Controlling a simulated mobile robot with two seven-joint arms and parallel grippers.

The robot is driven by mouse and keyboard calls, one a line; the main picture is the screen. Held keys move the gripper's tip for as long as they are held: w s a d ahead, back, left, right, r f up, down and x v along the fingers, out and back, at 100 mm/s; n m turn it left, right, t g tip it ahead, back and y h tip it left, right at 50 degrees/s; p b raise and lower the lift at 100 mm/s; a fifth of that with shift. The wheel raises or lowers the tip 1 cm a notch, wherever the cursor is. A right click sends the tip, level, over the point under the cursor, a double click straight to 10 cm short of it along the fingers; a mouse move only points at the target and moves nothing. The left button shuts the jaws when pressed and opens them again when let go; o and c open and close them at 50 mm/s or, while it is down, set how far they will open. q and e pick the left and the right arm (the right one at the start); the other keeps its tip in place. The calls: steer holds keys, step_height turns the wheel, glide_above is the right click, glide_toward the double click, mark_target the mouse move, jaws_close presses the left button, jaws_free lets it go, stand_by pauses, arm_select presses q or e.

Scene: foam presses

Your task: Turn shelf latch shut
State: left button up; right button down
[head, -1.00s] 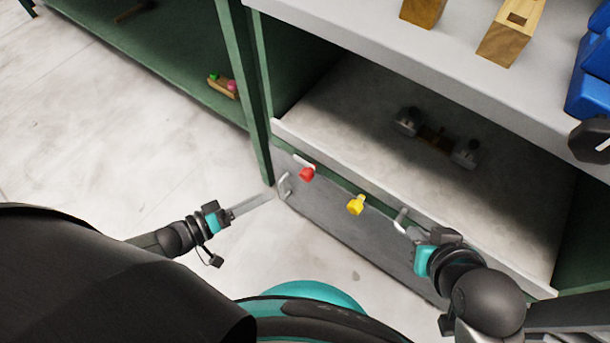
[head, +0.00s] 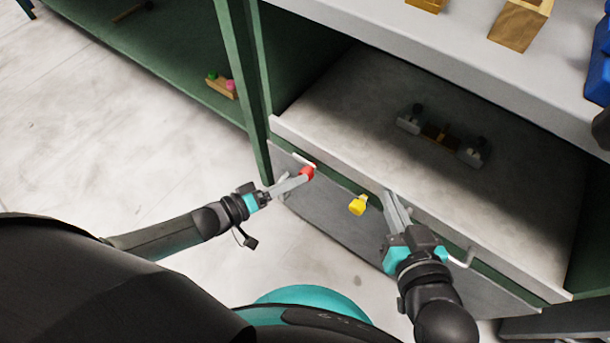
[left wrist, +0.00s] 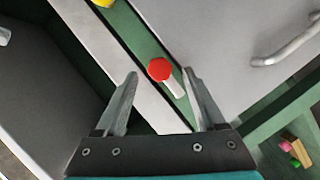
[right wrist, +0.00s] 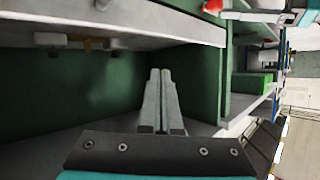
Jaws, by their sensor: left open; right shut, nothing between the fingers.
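A latch with a red knob (head: 307,172) and a short pale bar sits on the green rail above a grey front panel (head: 330,213). The red knob (left wrist: 159,69) also shows in the left wrist view, its bar slanting down to the right. My left gripper (head: 301,179) is open at the red knob; in the left wrist view its fingertips (left wrist: 160,76) lie either side of the knob, with gaps. A yellow knob (head: 357,205) sits further right on the rail. My right gripper (head: 389,195) is shut and empty, right of the yellow knob.
The panel's right handle (head: 462,258) is beside my right gripper; its left handle (left wrist: 290,45) shows in the left wrist view. A grey shelf (head: 370,105) above holds a dark block with pale ends (head: 441,136). A green post (head: 244,90) stands left.

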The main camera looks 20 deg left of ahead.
arm_select(q)
steer(key=shift+b+x, duration=0.85)
steer(key=shift+x, duration=1.35)
arm_select(e)
steer(key=shift+s+a+r+m+t+y, duration=0.2)
steer(key=shift+s+a+r+t+y, duration=0.15)
steer(key=shift+a+r+t, duration=0.35)
steer(key=shift+s+a+r+m+t+y, duration=0.2)
steer(key=shift+a+r+t+y, duration=0.2)
steer(key=shift+t, duration=0.6)
arm_select(q)
steer(key=shift+c, duration=0.3)
jaws_close()
